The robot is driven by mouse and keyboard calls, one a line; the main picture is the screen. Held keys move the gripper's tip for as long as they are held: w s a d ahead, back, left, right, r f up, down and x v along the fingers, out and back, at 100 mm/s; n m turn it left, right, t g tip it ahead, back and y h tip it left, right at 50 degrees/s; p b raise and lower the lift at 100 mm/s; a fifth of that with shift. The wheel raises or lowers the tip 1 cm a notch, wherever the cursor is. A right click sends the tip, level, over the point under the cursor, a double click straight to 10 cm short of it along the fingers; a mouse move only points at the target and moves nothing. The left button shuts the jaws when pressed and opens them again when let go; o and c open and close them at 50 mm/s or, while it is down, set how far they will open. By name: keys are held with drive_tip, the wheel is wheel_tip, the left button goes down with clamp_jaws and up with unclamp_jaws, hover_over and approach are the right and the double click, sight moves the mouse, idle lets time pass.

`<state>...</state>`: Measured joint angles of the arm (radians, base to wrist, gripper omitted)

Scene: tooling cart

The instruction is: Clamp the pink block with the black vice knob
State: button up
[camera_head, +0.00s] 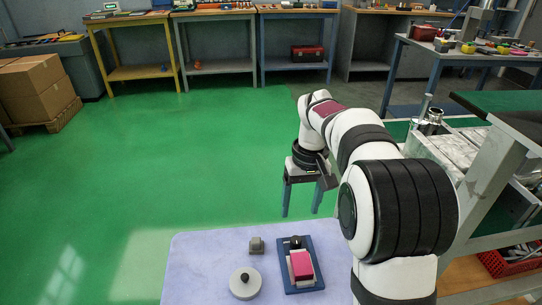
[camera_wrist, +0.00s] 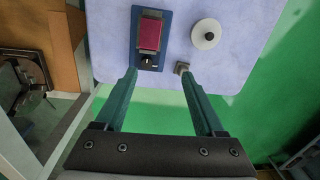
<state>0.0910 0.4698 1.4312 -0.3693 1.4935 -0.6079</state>
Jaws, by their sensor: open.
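The pink block (camera_head: 301,265) lies in a vice (camera_head: 285,279) with a blue base on the pale table. The black vice knob (camera_head: 295,242) is at the vice's far end; in the wrist view the knob (camera_wrist: 148,60) is at the end nearer my gripper. Whether the jaws touch the block I cannot tell. My gripper (camera_head: 303,195) is open and empty, beyond the table's far edge in the head view. In the wrist view its two fingers (camera_wrist: 160,85) are spread, pointing towards the table, with the knob appearing between them. Nothing is between the fingertips.
A white round disc with a black knob (camera_head: 245,283) and a small grey block (camera_head: 257,245) stand left of the vice on the table (camera_head: 200,260). The table's left part is clear. A metal cart (camera_head: 480,170) stands to the right. Green floor lies beyond.

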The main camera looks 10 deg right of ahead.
drive_tip(key=n, duration=0.2)
approach(297, 239)
drive_tip(key=shift+m, duration=0.3)
drive_tip(key=f, duration=0.6)
drive_tip(key=a+f, duration=0.1)
drive_tip(key=f, duration=0.2)
drive_tip(key=shift+s+f, duration=0.1)
drive_tip(key=shift+s, duration=0.05)
drive_tip(key=shift+d, duration=0.1)
clamp_jaws()
